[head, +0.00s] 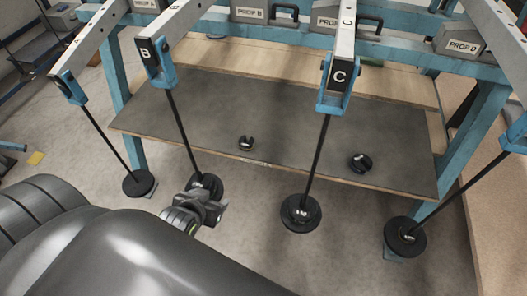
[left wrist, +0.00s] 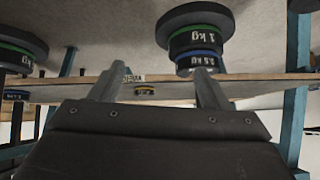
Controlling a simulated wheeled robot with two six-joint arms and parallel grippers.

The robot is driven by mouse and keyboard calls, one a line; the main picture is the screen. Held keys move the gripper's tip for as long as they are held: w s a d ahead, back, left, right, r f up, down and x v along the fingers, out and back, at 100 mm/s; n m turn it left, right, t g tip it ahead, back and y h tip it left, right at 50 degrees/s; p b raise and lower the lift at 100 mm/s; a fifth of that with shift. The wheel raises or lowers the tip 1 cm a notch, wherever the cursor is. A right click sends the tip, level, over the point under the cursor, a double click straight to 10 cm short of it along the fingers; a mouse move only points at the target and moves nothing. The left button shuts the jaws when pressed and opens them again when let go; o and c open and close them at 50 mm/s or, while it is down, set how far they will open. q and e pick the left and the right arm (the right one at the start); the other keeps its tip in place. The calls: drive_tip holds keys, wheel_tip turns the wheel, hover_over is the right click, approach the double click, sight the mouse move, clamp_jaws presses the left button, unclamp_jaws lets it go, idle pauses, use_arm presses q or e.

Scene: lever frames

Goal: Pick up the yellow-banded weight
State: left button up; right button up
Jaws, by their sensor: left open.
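A small dark slotted weight (head: 246,143) lies on the dark bench top near its front edge, above a label. In the left wrist view a small weight with a yellow band (left wrist: 145,90) shows in the distance beside a label, between the fingers; it looks like the same weight. My left gripper (head: 208,207) is open and empty, low in front of the bench, close to lever B's hanging disc (head: 205,187). It also shows in the left wrist view (left wrist: 158,88), its two fingers wide apart and clear of the yellow-banded weight. My right gripper is out of view.
Another dark weight (head: 360,162) lies farther right on the bench top (head: 300,130). Rods with discs hang from the levers in front of the bench, including lever C's disc (head: 301,213). One hanging stack has green and blue bands (left wrist: 195,45). The bench between the weights is clear.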

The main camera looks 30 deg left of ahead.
use_arm(q)
drive_tip(key=w+d+r+t, duration=0.2)
drive_tip(key=w+r+t, duration=0.2)
drive_tip(key=w+t, duration=0.15)
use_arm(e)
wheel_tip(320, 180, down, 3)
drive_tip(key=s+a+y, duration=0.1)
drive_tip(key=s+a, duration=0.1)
use_arm(q)
drive_tip(key=b, duration=0.3)
approach(245, 145)
drive_tip(key=w, duration=0.3)
drive_tip(key=shift+w+a+f+n+y, duration=0.2)
drive_tip(key=shift+w+f+n+y, duration=0.1)
drive_tip(key=shift+w+f, duration=0.3)
drive_tip(key=shift+w+b, duration=0.3)
drive_tip(key=shift+b+x, duration=0.55)
drive_tip(key=shift+x, duration=0.7)
drive_tip(key=shift+b+x, duration=0.35)
drive_tip(key=shift+x, duration=0.65)
drive_tip(key=shift+w+a+f, duration=0.15)
drive_tip(key=shift+w, duration=0.05)
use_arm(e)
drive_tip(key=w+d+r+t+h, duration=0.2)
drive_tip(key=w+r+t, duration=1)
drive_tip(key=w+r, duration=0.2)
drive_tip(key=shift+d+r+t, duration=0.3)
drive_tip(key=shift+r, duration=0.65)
use_arm(q)
drive_tip(key=c, duration=1.1)
